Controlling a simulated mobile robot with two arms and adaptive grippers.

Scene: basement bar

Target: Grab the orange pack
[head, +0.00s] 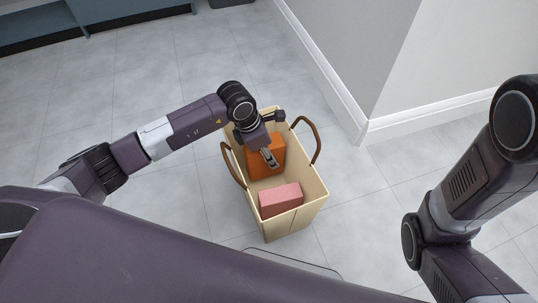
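The orange pack (256,168) stands inside a beige tote bag (289,228), toward its far end. My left gripper (271,161) reaches down into the bag's opening from the far left. It is in front of the orange pack and hides part of it. Its fingertips are small and seen from above, so I cannot tell whether they are open or shut, or whether they touch the pack. My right arm is at the right edge, and its gripper is out of view.
A pink pack (281,199) lies in the near end of the bag. Two brown handles (317,143) stand up at the bag's sides. A grey wall corner (368,110) is beyond it to the right. A blue-grey cabinet (40,25) is at the far left. The tiled floor between is clear.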

